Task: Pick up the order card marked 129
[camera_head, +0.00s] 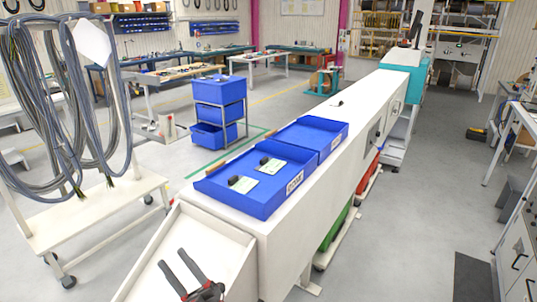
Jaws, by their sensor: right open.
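Two small pale cards lie in the near blue tray on the long white bench. One card (247,185) is nearer and to the left, and the other card (273,166) is farther and to the right. Each has a small black object on or beside it. Their print is too small to read, so I cannot tell which is marked 129. My right gripper (172,259), dark with red parts, is at the bottom of the view over the sloped white tray. It is open and apart from both cards. My left gripper is not in view.
The near blue tray (262,208) has a white label on its front. A second blue tray (331,147) stands behind it. A white rack (88,218) with hanging cables stands left. Stacked blue bins (221,92) stand beyond the bench. Floor is open on the right.

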